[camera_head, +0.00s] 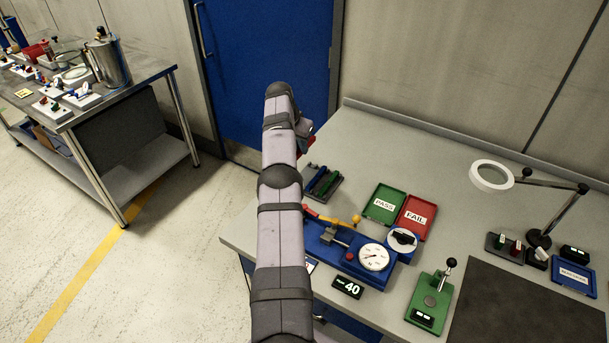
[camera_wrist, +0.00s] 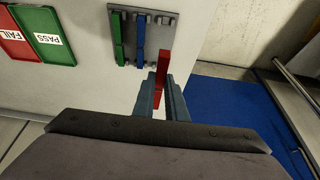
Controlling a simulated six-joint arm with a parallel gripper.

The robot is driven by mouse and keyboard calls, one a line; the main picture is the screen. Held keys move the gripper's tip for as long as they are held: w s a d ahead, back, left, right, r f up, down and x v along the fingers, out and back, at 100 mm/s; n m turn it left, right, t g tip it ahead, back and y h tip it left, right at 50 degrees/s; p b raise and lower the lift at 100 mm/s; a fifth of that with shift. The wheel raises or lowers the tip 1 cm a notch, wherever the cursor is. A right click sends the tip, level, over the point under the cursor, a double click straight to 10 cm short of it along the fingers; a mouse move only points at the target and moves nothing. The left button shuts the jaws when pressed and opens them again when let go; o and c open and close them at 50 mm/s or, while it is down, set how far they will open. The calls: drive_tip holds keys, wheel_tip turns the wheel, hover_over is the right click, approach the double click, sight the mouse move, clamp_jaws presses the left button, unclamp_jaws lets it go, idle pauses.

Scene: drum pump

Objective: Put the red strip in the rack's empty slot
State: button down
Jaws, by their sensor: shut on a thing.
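My gripper (camera_wrist: 161,88) is shut on the red strip (camera_wrist: 164,62), seen in the wrist view with its upper end beyond the fingertips. The rack (camera_wrist: 154,33) is a dark grey holder just ahead of the gripper. It holds a green strip (camera_wrist: 118,38) at left and a blue strip (camera_wrist: 139,42) beside it; the part to the right looks free of strips. In the wrist view the red strip stands near the rack's lower right corner; I cannot tell whether they touch. In the head view the rack (camera_head: 334,193) lies right of my arm, which hides most of the gripper.
Green PASS tray (camera_head: 384,204) and red FAIL tray (camera_head: 416,217) lie right of the rack. A blue gauge fixture (camera_head: 341,262) with a yellow-handled lever stands in front. A magnifier lamp (camera_head: 492,176) is further right. Bare bench (camera_head: 400,150) lies behind the trays.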

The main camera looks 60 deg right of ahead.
wheel_tip(320, 180, down, 6)
drive_tip(key=b, duration=0.4)
drive_tip(key=shift+r, duration=0.15)
drive_tip(key=shift+f+p, duration=0.45)
drive_tip(key=shift+f, duration=1.7)
drive_tip(key=shift+f+b, duration=0.3)
drive_tip(key=shift+b, duration=0.15)
drive_tip(key=shift+f+b, duration=0.3)
drive_tip(key=shift+b, duration=0.1)
